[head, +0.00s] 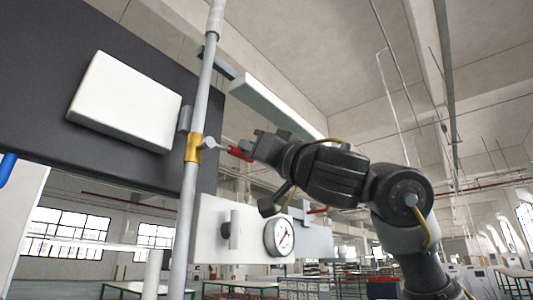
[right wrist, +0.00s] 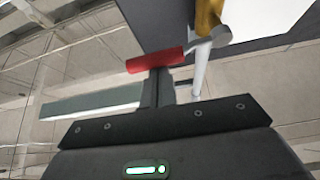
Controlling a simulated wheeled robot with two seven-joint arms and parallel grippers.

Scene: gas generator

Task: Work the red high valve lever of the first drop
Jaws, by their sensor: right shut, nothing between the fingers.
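The red valve lever (head: 240,152) sticks out to the right from the brass valve (head: 193,148) on a grey vertical pipe (head: 206,75). In the right wrist view the red lever grip (right wrist: 155,61) lies across the tips of my right gripper (right wrist: 158,80), with its grey stem and the brass valve body (right wrist: 208,18) to its right. My right gripper (head: 254,147) is shut and empty, its fingertips right at the lever's outer end. I cannot tell whether they touch it. My left gripper is not in view.
A dark panel (head: 45,45) with a white box (head: 125,100) stands behind the pipe on the left. A round gauge (head: 279,237) sits on a pale panel below the lever. A pale beam (head: 270,106) runs behind my gripper. Open hall lies to the right.

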